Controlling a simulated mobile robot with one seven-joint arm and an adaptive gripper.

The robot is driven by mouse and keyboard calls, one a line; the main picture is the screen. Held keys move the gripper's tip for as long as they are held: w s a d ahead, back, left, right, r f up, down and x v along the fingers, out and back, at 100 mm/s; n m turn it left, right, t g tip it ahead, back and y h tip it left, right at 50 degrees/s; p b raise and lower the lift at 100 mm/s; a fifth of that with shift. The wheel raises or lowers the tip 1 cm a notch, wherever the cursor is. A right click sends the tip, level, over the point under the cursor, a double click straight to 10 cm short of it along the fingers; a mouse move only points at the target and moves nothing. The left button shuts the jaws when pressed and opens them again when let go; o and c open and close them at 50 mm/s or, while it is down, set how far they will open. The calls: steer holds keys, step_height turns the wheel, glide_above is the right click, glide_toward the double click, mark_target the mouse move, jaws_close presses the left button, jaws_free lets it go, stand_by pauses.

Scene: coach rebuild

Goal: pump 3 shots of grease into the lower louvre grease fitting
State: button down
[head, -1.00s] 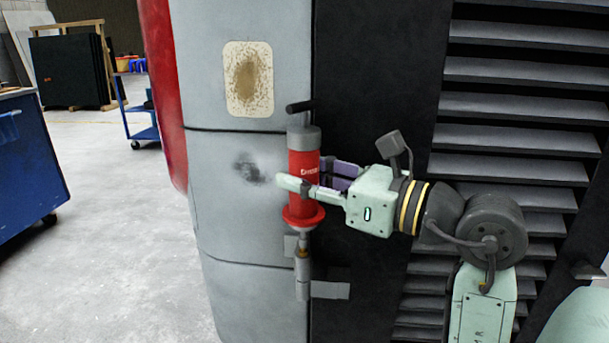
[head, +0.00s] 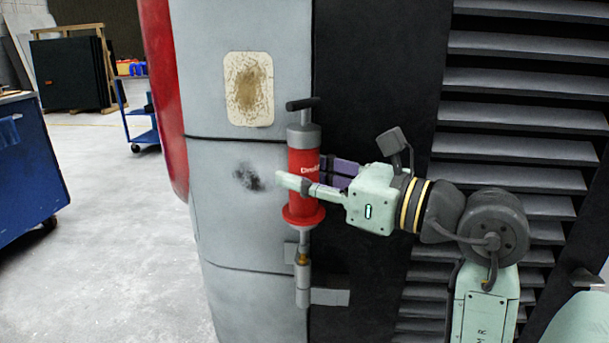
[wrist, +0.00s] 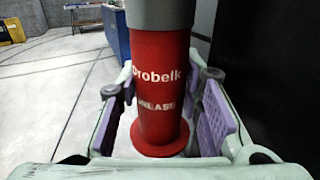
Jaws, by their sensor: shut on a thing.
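The red grease gun (head: 304,178) with a grey cap and black T-handle (head: 302,103) stands upright before the vehicle's side. My gripper (head: 312,182) is shut around its red barrel. In the wrist view the barrel (wrist: 159,92) sits between my purple-padded fingers (wrist: 165,115), above its red flange. A thin nozzle (head: 303,242) runs down from the flange to a brass-coloured piece (head: 303,258) atop a grey cylinder (head: 302,285), probably the grease fitting. I cannot tell whether the nozzle is seated on it.
Dark louvres (head: 530,115) fill the panel on the right, behind my arm. Grey tape-like strips (head: 330,297) are beside the cylinder. A blue cabinet (head: 30,175) and a blue cart (head: 138,115) stand at the left, with clear floor (head: 120,240) between cabinet and vehicle.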

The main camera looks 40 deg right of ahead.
mark_target(317, 142)
steer(key=shift+r, duration=0.1)
steer(key=shift+r+p, duration=1.55)
steer(key=shift+r, duration=1)
steer(key=shift+s+a+b, duration=0.45)
steer(key=shift+s+a, duration=0.85)
steer(key=shift+a, duration=0.25)
steer(key=shift+s+a+b, duration=0.4)
steer(key=shift+s+a, duration=0.9)
steer(key=shift+a, duration=0.2)
